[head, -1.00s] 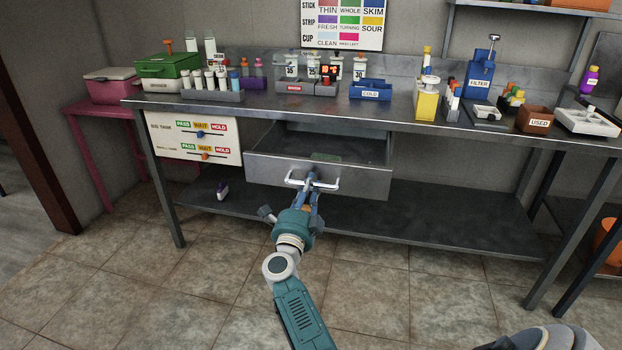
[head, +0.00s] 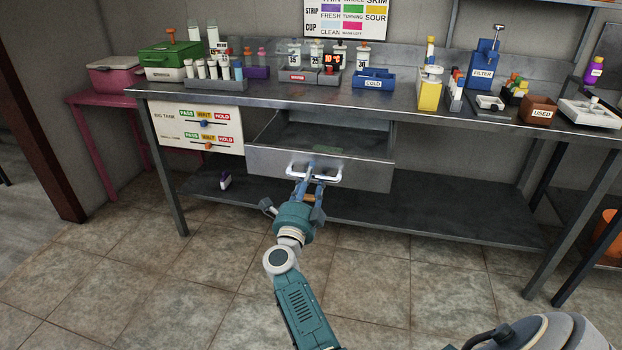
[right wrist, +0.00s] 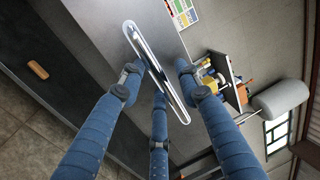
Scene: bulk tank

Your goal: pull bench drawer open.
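The bench drawer (head: 350,172) is pulled partly out below the steel bench top, and part of its inside shows behind the front. Its pale bar handle (head: 329,177) sits on the drawer front. My right gripper (head: 312,171) is at the handle. In the right wrist view its blue fingers (right wrist: 158,75) are spread on both sides of the shiny handle (right wrist: 160,75), with a gap visible on the right side. It looks open around the bar; whether any finger touches it is unclear. My left gripper is not in view.
The bench top (head: 270,96) carries racks, bottles and boxes. A sign panel with sliders (head: 190,130) hangs left of the drawer. A lower shelf (head: 420,217) runs below, with a small purple-and-white bottle (head: 225,181) on it. The tiled floor in front is clear.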

